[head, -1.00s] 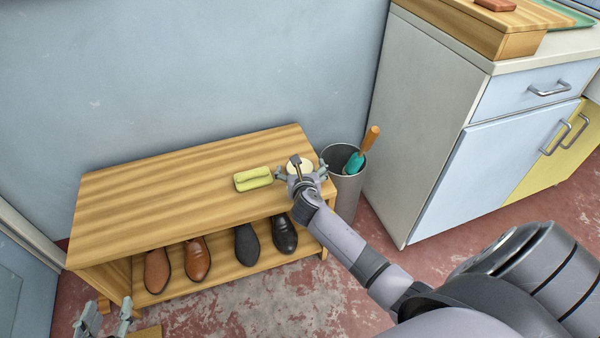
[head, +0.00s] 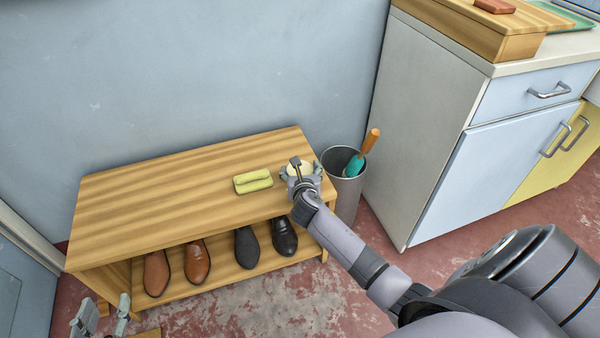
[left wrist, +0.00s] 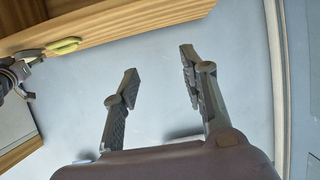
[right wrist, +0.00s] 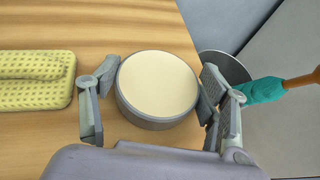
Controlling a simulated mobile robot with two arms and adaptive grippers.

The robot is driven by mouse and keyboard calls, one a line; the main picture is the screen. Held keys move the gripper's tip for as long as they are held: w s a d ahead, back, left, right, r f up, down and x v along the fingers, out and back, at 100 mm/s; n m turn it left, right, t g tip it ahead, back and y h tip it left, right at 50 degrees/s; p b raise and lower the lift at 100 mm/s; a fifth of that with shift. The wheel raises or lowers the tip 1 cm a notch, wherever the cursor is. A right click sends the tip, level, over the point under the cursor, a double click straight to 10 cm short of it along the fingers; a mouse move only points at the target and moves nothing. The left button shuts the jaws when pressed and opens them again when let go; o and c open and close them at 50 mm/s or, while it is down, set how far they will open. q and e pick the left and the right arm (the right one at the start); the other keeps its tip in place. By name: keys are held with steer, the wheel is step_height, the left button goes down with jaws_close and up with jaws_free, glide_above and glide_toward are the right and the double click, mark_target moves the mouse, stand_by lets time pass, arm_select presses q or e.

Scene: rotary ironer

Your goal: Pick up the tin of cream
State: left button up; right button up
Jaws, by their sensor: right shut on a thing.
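The tin of cream (right wrist: 158,88) is a round grey tin with a pale cream top. It sits at the right end of the wooden bench, and its top shows in the head view (head: 300,167) partly behind my right gripper. My right gripper (right wrist: 160,98) is shut on the tin, one finger at each side. In the head view my right gripper (head: 300,173) reaches the bench from the lower right. My left gripper (left wrist: 155,80) is open and empty. It shows low at the left in the head view (head: 101,318), in front of the bench.
A yellow-green sponge (head: 253,181) lies on the bench (head: 170,190) left of the tin. Several shoes (head: 197,262) stand on the shelf below. A grey bin (head: 345,190) holding an orange-handled teal tool (head: 362,155) stands right of the bench, beside a cabinet (head: 420,120).

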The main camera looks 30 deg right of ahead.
steer(key=c, duration=0.4)
